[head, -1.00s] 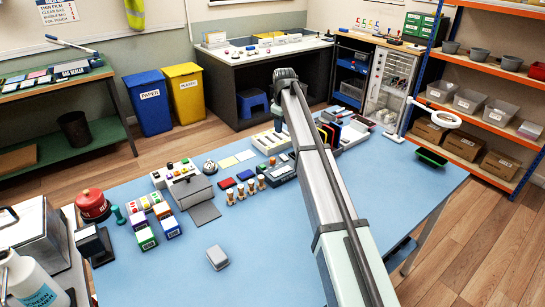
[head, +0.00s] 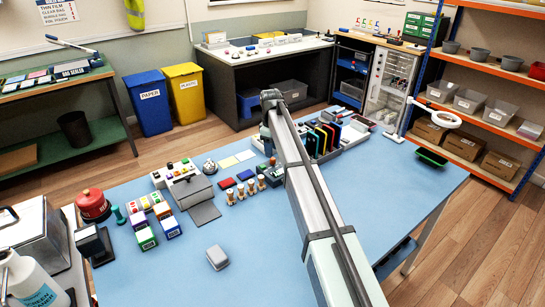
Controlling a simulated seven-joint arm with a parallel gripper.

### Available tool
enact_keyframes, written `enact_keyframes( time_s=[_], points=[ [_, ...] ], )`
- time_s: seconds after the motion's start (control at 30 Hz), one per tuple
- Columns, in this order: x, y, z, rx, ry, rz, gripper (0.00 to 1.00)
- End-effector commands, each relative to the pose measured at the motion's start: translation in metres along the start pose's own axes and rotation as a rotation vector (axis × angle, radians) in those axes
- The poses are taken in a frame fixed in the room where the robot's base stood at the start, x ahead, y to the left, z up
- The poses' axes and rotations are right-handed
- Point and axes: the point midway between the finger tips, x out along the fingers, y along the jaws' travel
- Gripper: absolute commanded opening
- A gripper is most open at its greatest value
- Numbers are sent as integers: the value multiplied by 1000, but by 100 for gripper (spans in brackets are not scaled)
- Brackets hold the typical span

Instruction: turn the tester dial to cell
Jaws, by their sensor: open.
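A small grey-white tester unit (head: 180,172) with coloured knobs or buttons on top stands left of centre on the blue table. A dark box (head: 273,176) with a pale label lies right of it, partly behind my arm. I cannot make out a dial or its markings on either. My arm reaches from the bottom right to the table's far side and bends down there. My gripper (head: 268,152) is at its lower end, above the far part of the table behind the dark box. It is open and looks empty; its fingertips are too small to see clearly.
Several wooden-looking stampers (head: 241,190), coloured pads and small coloured boxes (head: 146,237) stand near the tester. A rack of dark and coloured slabs (head: 322,138) is right of my gripper. A grey block (head: 217,257) lies in front.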

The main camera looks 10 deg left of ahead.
Motion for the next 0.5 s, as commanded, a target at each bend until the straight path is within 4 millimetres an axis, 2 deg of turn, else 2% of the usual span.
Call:
enact_keyframes(
  time_s=[0.2,0.5],
  points=[
    [30,0,0,0,0,0,50],
    [44,0,0,0,0,0,50]
  ],
)
